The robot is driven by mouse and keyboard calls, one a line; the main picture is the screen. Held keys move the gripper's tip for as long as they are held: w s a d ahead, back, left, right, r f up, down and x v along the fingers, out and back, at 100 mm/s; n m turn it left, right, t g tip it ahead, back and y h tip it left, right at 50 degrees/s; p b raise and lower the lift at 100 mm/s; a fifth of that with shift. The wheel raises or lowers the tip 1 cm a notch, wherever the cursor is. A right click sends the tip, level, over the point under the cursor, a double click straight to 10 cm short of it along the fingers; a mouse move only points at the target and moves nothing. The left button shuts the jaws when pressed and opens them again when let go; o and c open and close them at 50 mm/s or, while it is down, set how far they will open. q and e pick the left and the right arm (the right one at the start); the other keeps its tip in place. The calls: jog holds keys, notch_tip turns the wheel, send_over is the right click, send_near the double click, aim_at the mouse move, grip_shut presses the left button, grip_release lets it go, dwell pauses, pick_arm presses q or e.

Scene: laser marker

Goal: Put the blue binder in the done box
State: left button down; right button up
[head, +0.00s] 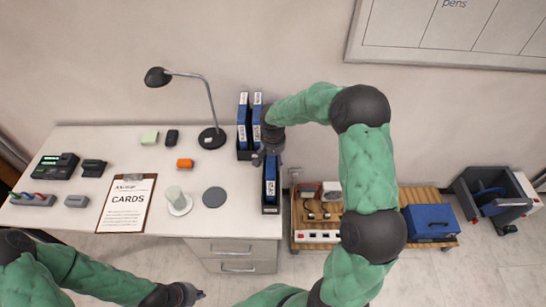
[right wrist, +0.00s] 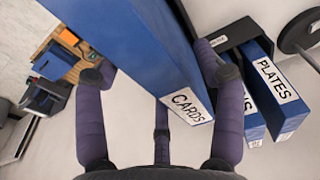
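A blue binder (head: 271,172) stands at the right edge of the desk, with a black base or holder at its front. In the right wrist view, a blue binder (right wrist: 130,45) labelled CARDS lies between the fingers of my right gripper (right wrist: 160,100). The fingers are spread wide, with a gap at the left one. In the head view my right gripper (head: 271,146) is at the top of that binder. My left gripper (head: 188,294) is low in front of the desk, too small to read. No box shows a readable "done" label; a dark open box (head: 468,190) stands at the far right.
More blue binders (head: 243,122) stand in a black holder behind, one labelled PLATES (right wrist: 275,85). A desk lamp (head: 212,138) stands left of them. A wooden pallet (head: 412,195) with a blue case (head: 430,222) is right of the desk. A CARDS clipboard (head: 127,203) lies on the desk.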

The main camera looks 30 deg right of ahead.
jog(key=shift+r, duration=0.15)
jog(key=shift+r, duration=0.35)
notch_tip(320, 180, up, 11)
jog(key=s+p, duration=0.1)
jog(key=shift+a+r+p, duration=0.15)
jog(key=shift+a+p, duration=0.2)
jog(key=shift+s, duration=0.1)
